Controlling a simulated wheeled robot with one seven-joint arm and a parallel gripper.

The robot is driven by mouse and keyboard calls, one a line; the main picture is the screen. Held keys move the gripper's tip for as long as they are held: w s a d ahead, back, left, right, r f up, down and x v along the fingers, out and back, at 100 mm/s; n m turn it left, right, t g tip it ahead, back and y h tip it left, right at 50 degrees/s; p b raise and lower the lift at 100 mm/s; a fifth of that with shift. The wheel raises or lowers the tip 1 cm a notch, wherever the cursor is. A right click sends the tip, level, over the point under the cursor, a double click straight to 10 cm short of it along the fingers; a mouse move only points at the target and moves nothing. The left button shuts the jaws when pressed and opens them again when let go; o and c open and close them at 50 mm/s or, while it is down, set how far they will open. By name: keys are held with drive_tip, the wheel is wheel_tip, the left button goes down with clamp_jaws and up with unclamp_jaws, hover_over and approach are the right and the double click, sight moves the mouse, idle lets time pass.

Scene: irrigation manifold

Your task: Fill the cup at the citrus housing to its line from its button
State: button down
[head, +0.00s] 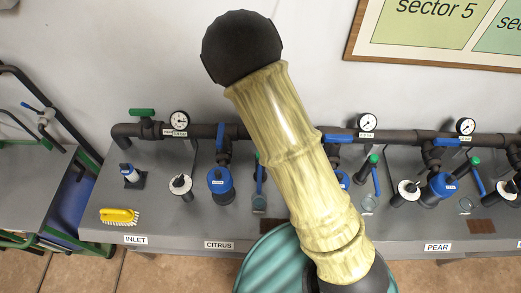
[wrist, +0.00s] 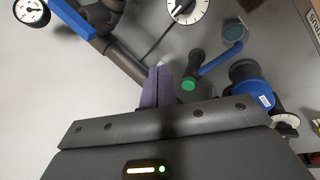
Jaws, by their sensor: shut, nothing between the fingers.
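The citrus housing (head: 220,184) is a blue-topped unit above the CITRUS label (head: 218,244) in the head view. To its right, a clear cup (head: 259,204) stands under a blue spout (head: 260,174). In the wrist view I see a blue housing (wrist: 253,90), a green button (wrist: 188,84) on a dark post, a blue spout (wrist: 218,60) and a cup (wrist: 234,31). My gripper (wrist: 157,72) shows purple fingers, shut and empty, beside the green button; contact cannot be told. My arm hides the gripper in the head view. The cup's water level and line are too small to read.
A dark pipe (head: 200,131) with gauges runs along the wall behind the grey bench. A yellow brush (head: 119,216) lies at the bench's left, near INLET. The PEAR station (head: 440,187) stands at right. A teal ribbed container (head: 268,262) is in front of the bench.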

drive_tip(key=w+a+f+n+t+h+p, duration=0.1)
drive_tip(key=w+a+f+n+t+p, duration=0.1)
drive_tip(key=w+a+n+t, duration=0.3)
drive_tip(key=w+a+n+p, duration=0.1)
drive_tip(key=a+n, duration=0.3)
drive_tip(key=n, duration=0.2)
drive_tip(key=shift+w+a+n+p, duration=0.15)
drive_tip(key=shift+w+n+p, duration=0.15)
drive_tip(key=shift+w+p, duration=0.1)
wheel_tip(320, 180, down, 9)
drive_tip(key=b, duration=0.6)
drive_tip(key=shift+r+b, duration=0.1)
drive_tip(key=shift+b, duration=0.2)
idle(1.1)
drive_tip(key=shift+f+b, duration=0.3)
drive_tip(key=shift+f, duration=0.1)
